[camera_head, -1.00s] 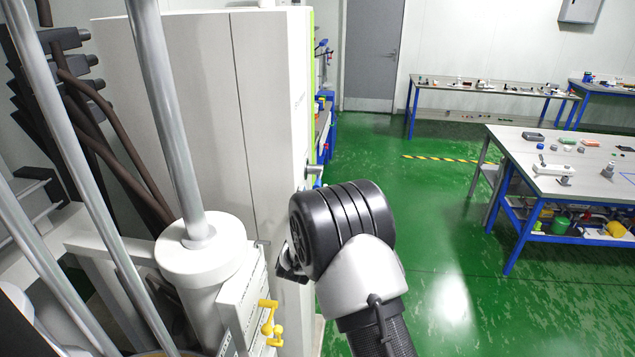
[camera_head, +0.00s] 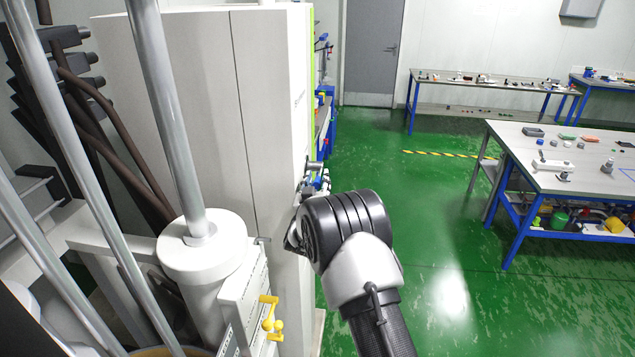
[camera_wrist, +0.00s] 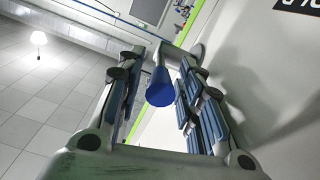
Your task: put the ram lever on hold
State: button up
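Yellow lever handles (camera_head: 269,325) sit on the white panel beside the white cylinder at the lower left in the head view. No label tells me which one is the ram lever. My gripper (camera_wrist: 160,105) is open in the wrist view, its blue-padded fingers apart. A blue round-ended knob (camera_wrist: 160,88) on a grey stem shows between the fingers, with no clear contact. I cannot tell whether it is the ram lever. In the head view, my gripper (camera_head: 318,183) is partly hidden behind my black wrist, beside the tall cabinet's edge.
The tall white cabinet (camera_head: 200,110) stands close left of my arm. Steel columns (camera_head: 165,120) and the white cylinder (camera_head: 205,262) fill the left side. A workbench (camera_head: 560,150) with small items stands at the right. The green floor between is clear.

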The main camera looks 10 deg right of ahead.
grip_shut()
jog(key=shift+f+b, duration=0.2)
jog(key=shift+b, duration=0.2)
jog(key=f+b, duration=0.1)
jog(key=b, duration=0.2)
jog(key=shift+t+b, duration=0.3)
jog(key=f+t+h+b, duration=0.1)
jog(key=t+b, duration=0.1)
jog(key=b, duration=0.7)
jog(key=w+f+t+b, duration=0.1)
jog(key=f+t+b, duration=0.1)
jog(key=b, duration=0.8)
jog(key=w+f+t+h+b, duration=0.1)
jog(key=f+t+b, duration=0.1)
jog(key=b, duration=0.8)
jog(key=shift+w+d+f+t+h, duration=0.1)
jog(key=shift+d+t+h, duration=0.25)
jog(key=shift+t, duration=0.45)
jog(key=shift+w+b, duration=0.1)
jog(key=shift+b, duration=0.25)
